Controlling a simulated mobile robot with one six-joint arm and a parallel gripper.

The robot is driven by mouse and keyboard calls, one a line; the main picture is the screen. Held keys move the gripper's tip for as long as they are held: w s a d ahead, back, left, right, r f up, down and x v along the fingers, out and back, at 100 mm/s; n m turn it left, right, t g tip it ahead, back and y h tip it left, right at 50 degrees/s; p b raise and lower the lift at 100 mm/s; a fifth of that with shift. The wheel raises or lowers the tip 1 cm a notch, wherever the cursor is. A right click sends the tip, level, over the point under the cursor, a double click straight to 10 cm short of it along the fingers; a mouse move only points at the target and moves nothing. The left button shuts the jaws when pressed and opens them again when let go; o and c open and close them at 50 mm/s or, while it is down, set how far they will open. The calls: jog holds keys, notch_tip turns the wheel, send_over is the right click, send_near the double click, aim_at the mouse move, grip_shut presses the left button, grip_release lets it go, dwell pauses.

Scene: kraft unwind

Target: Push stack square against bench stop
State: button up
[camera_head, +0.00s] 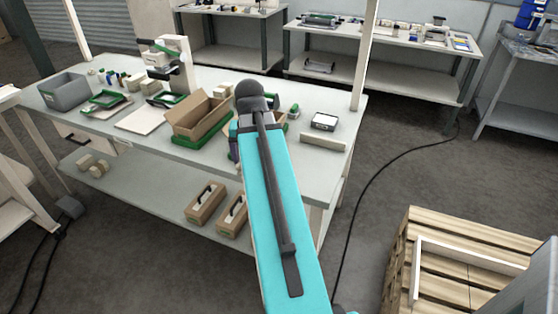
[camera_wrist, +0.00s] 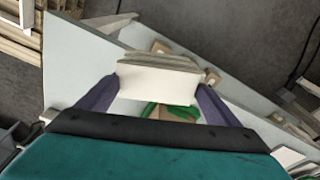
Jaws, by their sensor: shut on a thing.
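My gripper (camera_wrist: 160,86) has two purple fingers, shut on the stack (camera_wrist: 158,80) from its two sides. The stack is a pale, flat-faced block with layered edges along its top in the wrist view. In the head view my arm hides the stack and most of the gripper. The bench stop seems to be the low cream bar (camera_head: 323,142) near the right front edge of the bench (camera_head: 180,158). A similar pale bar (camera_wrist: 108,22) shows beyond the stack at upper left in the wrist view, apart from it. I cannot tell the stack's height above the bench.
An open cardboard box (camera_head: 198,118) stands left of my arm. A small black-framed device (camera_head: 324,121) sits behind the cream bar. A grey bin (camera_head: 65,91) is at the bench's left end. A wooden pallet stack (camera_head: 450,250) stands at lower right. Floor between is clear except a cable.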

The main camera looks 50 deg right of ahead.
jog(key=w+a+n, duration=0.3)
jog(key=w+a, duration=0.2)
jog(key=a, duration=0.6)
jog(key=w+a+n, duration=0.4)
jog(key=w+a, duration=0.2)
jog(key=a, duration=0.5)
jog(key=w+a+n+y, duration=0.1)
jog(key=w+a+n, duration=0.2)
jog(key=a, duration=0.9)
jog(key=shift+w+f+n+t, duration=0.3)
jog(key=shift+w+f, duration=0.05)
jog(key=shift+w, duration=0.9)
jog(key=shift+s, duration=0.15)
